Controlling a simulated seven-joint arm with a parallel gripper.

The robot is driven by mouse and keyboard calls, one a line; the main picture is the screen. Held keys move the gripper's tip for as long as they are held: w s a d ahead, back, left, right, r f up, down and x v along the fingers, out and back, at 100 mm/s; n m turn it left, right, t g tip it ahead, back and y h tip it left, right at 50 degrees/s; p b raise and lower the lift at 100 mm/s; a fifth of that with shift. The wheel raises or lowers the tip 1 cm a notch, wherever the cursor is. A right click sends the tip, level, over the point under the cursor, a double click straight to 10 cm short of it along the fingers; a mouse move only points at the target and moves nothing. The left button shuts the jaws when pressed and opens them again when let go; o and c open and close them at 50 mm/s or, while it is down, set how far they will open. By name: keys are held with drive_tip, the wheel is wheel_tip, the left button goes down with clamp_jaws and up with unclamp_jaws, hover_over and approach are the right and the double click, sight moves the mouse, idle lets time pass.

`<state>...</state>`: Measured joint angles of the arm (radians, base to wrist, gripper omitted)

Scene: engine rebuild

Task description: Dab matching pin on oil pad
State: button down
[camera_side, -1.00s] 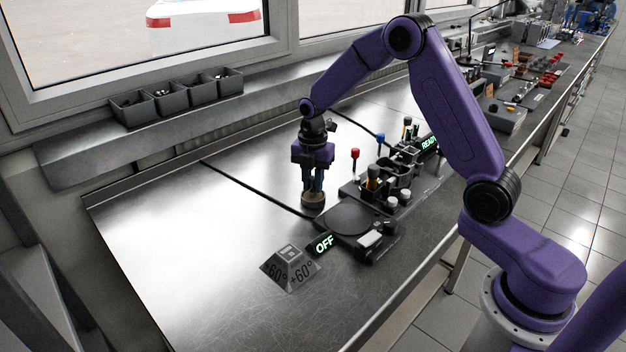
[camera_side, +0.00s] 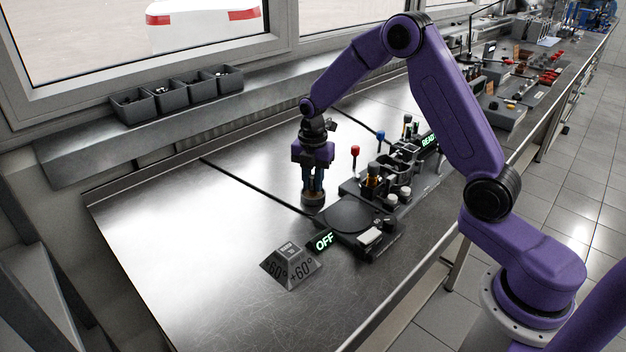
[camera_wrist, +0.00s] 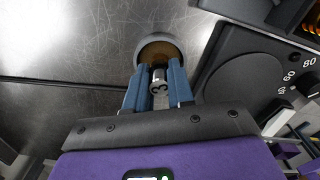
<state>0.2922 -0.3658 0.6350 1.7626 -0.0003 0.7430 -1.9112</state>
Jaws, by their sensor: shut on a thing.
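My gripper (camera_side: 313,187) points straight down over the oil pad (camera_side: 313,201), a small round dish with a brownish face on the bench. In the wrist view, my gripper's blue fingers (camera_wrist: 158,76) are shut on a small grey pin (camera_wrist: 159,86) marked with a dark "3". The pin's far end points at the oil pad, whose rim and amber-brown surface (camera_wrist: 160,46) show just beyond the fingertips. The fingers hide part of the pad and the pin's tip, so I cannot tell whether they touch.
Right of the pad stands a device with a round black plate (camera_side: 349,216), a dial and an "OFF" display (camera_side: 324,242). Behind it is a black rack (camera_side: 397,172) with upright tools. The bench to the left is clear.

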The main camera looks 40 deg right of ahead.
sight(313, 177)
drive_tip(key=shift+r, duration=3.5)
drive_tip(key=s+m, duration=0.2)
drive_tip(key=m, duration=0.4)
drive_tip(key=s+m, duration=0.3)
drive_tip(key=m, duration=0.2)
drive_tip(key=s+a+m, duration=0.1)
drive_tip(key=s+m, duration=0.2)
drive_tip(key=m, duration=0.3)
drive_tip(key=shift+f+m, duration=0.3)
drive_tip(key=shift+f, duration=0.05)
drive_tip(key=s+m, duration=0.1)
drive_tip(key=m, duration=0.1)
drive_tip(key=s+m, duration=0.1)
drive_tip(key=m, duration=0.2)
drive_tip(key=shift+s+f, duration=0.15)
drive_tip(key=shift+f, duration=0.05)
